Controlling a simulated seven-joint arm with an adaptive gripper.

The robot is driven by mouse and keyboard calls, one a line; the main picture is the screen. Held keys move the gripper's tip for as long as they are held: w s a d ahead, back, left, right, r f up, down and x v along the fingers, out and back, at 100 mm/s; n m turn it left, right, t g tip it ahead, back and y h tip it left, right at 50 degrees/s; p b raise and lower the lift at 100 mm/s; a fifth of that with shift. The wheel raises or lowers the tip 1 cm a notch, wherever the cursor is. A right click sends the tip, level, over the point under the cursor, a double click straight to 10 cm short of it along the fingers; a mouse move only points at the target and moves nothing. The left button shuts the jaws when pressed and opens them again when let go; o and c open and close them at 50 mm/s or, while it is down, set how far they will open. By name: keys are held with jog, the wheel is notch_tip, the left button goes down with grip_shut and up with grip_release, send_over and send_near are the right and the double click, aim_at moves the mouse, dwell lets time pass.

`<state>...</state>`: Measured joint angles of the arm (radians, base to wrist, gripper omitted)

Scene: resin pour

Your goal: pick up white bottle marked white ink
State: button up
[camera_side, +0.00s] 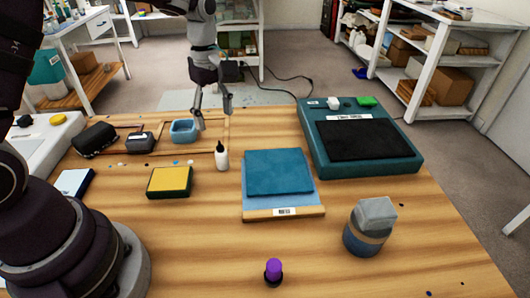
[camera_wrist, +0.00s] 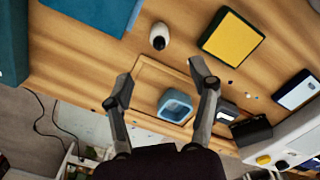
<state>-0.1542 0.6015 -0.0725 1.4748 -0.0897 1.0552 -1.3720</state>
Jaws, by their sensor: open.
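The white bottle (camera_side: 222,159) with a dark pointed cap stands upright on the wooden table, in the middle left of the side view. Its label cannot be read. In the wrist view the bottle (camera_wrist: 160,42) is seen from above as a white shape with a dark tip, beyond my fingertips. My gripper (camera_side: 213,112) points down behind and above the bottle in the side view. In the wrist view my gripper (camera_wrist: 162,80) has its fingers wide apart, with nothing between the tips, and is apart from the bottle.
A blue open container (camera_side: 183,131) sits behind-left of the bottle. A yellow-topped block (camera_side: 170,181) lies front-left, and a blue pad on a board (camera_side: 279,172) lies to the right. A teal machine (camera_side: 400,165) stands back right, a grey-topped jar (camera_side: 369,228) front right.

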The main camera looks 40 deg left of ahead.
aim_at(221, 150)
notch_tip(221, 150, down, 11)
jog(key=shift+f, duration=0.1)
jog(key=shift+c, duration=0.3)
